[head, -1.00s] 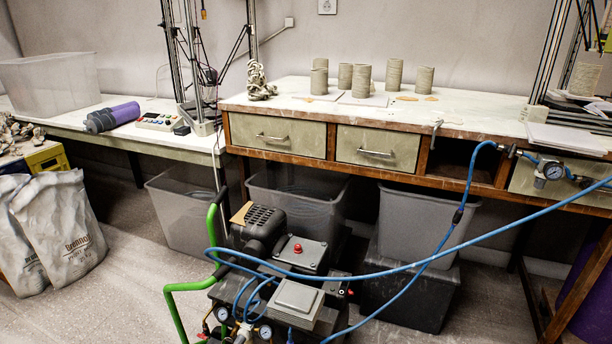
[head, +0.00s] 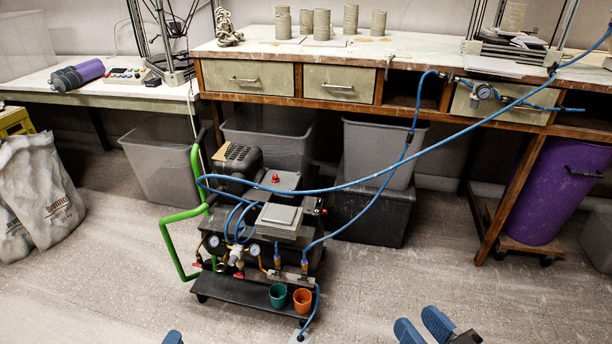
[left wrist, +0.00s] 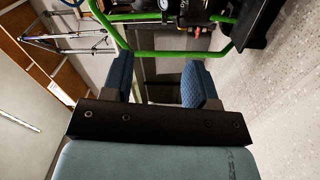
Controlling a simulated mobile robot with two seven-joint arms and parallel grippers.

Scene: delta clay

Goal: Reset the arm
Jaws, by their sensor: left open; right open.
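My left gripper (head: 172,338) barely shows at the bottom edge of the head view as one blue fingertip. In the left wrist view the left gripper (left wrist: 162,84) has its two blue fingers spread apart with nothing between them. My right gripper (head: 424,330) is at the bottom right of the head view, its two blue fingers a little apart and empty. Both grippers appear in front of the compressor cart, over the floor. Most of both arms is out of the head view.
A compressor cart (head: 250,285) with a green handle (head: 169,238) stands ahead, bearing a teal cup (head: 278,296) and an orange cup (head: 303,300). A blue hose (head: 400,172) runs to the workbench (head: 420,66). A purple bin (head: 548,190) is at right. Floor in front is clear.

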